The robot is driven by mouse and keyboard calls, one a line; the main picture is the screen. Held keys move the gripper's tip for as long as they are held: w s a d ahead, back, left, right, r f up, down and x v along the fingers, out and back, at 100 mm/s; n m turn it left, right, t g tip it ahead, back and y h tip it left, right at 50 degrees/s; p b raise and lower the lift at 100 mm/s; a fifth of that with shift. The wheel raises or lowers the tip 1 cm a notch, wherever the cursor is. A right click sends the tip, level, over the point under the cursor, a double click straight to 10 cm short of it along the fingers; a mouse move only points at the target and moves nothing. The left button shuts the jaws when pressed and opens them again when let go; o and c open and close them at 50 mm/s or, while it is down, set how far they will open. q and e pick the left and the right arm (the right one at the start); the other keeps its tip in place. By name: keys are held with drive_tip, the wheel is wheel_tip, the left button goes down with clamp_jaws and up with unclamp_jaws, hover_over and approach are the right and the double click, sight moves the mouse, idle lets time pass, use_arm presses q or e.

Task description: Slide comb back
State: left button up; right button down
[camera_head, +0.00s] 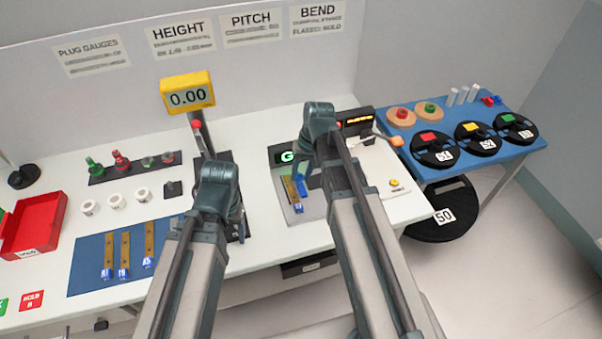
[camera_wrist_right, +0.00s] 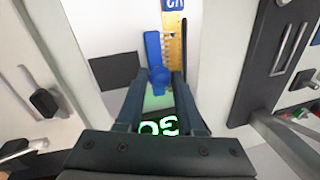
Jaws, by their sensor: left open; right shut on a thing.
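The blue comb (camera_wrist_right: 153,48) lies alongside a brass strip (camera_wrist_right: 174,48) in the right wrist view. Its round knob (camera_wrist_right: 160,76) is between the fingertips of my right gripper (camera_wrist_right: 160,80), which is shut on it. In the head view the comb (camera_head: 301,187) shows beside the brass strip (camera_head: 289,188) on a grey plate (camera_head: 311,208), partly behind my right gripper (camera_head: 301,171). The strip has a blue tagged end (camera_head: 298,208). A green "GO" display (camera_wrist_right: 158,127) is lit beneath my fingers. My left gripper (camera_head: 239,228) is open near the height gauge; its fingertips are mostly hidden.
The yellow height gauge (camera_head: 188,94) reads 0.00. A blue mat (camera_head: 84,251) with several brass strips and a red bin (camera_head: 40,222) are at left. A black device (camera_head: 356,121) stands right of my right gripper. A blue table (camera_head: 483,160) holds black reels.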

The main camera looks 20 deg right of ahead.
sight(314, 183)
drive_tip(key=shift+w+d, duration=0.1)
drive_tip(key=shift+d, duration=1.9)
use_arm(q)
drive_tip(key=shift+a, duration=0.1)
use_arm(e)
drive_tip(key=c, duration=0.9)
unclamp_jaws()
drive_tip(key=o, duration=0.4)
drive_tip(key=shift+d, duration=0.1)
drive_tip(key=shift+c, duration=0.2)
use_arm(q)
drive_tip(key=shift+r, duration=0.1)
use_arm(e)
drive_tip(key=shift+r, duration=0.1)
